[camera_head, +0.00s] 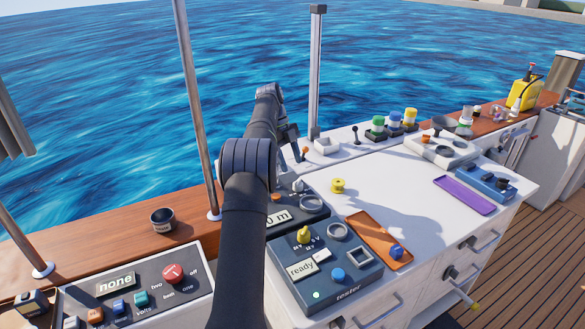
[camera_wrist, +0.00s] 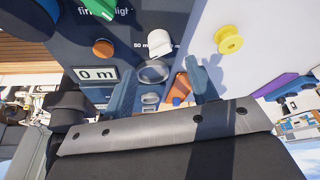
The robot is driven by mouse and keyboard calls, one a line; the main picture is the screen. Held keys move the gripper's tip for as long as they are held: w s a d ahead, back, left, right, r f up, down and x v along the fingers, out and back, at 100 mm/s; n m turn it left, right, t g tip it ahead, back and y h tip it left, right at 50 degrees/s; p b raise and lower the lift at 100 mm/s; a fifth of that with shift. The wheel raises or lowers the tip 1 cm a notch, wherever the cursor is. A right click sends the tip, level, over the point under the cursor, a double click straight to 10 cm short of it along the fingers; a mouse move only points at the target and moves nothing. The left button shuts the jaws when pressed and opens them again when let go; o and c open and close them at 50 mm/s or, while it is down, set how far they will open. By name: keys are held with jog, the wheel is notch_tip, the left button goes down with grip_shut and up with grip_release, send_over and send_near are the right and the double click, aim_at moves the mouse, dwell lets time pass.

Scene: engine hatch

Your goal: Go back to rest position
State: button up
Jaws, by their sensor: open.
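My gripper (camera_head: 292,143) is at the end of my dark arm in the head view, above the back edge of the white worktop (camera_head: 415,185). In the wrist view my gripper (camera_wrist: 165,88) shows two blue-grey fingers spread apart with nothing held between them. Beyond the fingers lie a grey ring (camera_wrist: 154,71), a white knob (camera_wrist: 159,47) and a "0 m" display (camera_wrist: 97,76) on a dark panel. My arm hides part of that panel in the head view.
A yellow spool (camera_head: 338,186) stands on the worktop near an orange tray (camera_head: 368,232) and a purple tray (camera_head: 464,195). A tester box (camera_head: 345,279) sits in front. Upright poles (camera_head: 197,110) (camera_head: 315,75) rise on both sides of my arm. The worktop's middle is clear.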

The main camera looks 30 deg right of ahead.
dwell(0.4)
jog(key=x, duration=0.7)
jog(key=shift+s+f, duration=0.1)
jog(key=shift+f, duration=0.1)
jog(key=shift+r, duration=0.15)
